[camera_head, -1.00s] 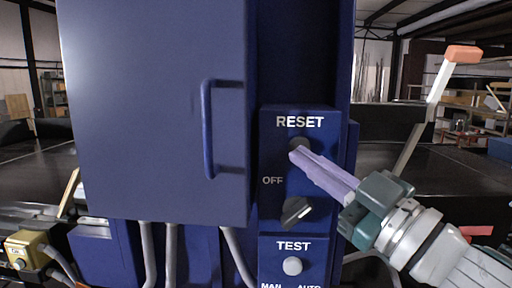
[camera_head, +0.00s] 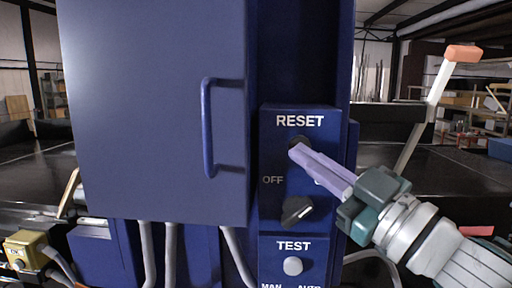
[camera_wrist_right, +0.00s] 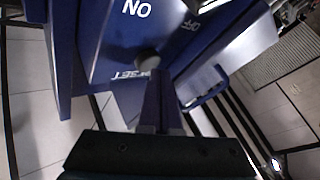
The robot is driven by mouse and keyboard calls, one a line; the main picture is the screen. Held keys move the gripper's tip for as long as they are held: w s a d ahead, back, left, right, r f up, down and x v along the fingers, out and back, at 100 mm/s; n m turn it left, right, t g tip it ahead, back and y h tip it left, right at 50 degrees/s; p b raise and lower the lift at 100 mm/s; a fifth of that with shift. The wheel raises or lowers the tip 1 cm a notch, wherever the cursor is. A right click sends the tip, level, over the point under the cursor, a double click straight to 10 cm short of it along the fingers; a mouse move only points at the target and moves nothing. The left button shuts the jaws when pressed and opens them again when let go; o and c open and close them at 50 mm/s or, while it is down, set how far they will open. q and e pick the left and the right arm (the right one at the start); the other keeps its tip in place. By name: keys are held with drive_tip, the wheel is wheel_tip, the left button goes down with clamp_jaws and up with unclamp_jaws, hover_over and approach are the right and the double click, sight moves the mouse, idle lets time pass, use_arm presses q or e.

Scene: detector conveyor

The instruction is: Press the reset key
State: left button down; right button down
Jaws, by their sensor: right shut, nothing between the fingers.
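My left gripper is not in view.
A black selector knob (camera_head: 297,210) marked OFF and a white TEST button (camera_head: 292,266) sit below the key. A blue cabinet door (camera_head: 150,110) with a bar handle (camera_head: 207,130) stands to the left. A yellow box (camera_head: 25,250) is at the lower left.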

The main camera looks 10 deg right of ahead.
drive_tip(key=shift+w+d+b, duration=0.15)
drive_tip(key=shift+w+b, duration=0.15)
drive_tip(key=shift+w, duration=0.15)
idle(0.6)
drive_tip(key=shift+s, duration=0.1)
drive_tip(key=shift+s+a+p, duration=0.25)
drive_tip(key=shift+s+p, duration=0.3)
drive_tip(key=shift+s, duration=0.25)
drive_tip(key=shift+s+a+p, duration=0.25)
drive_tip(key=shift+s+p, duration=0.15)
drive_tip(key=shift+s, duration=0.4)
drive_tip(key=shift+s+a+p, duration=0.2)
drive_tip(key=shift+s+p, duration=0.15)
drive_tip(key=shift+s, duration=0.45)
drive_tip(key=shift+s+a+p, duration=0.25)
drive_tip(key=shift+s+p, duration=0.15)
drive_tip(key=shift+s, duration=0.4)
drive_tip(key=shift+d, duration=0.1)
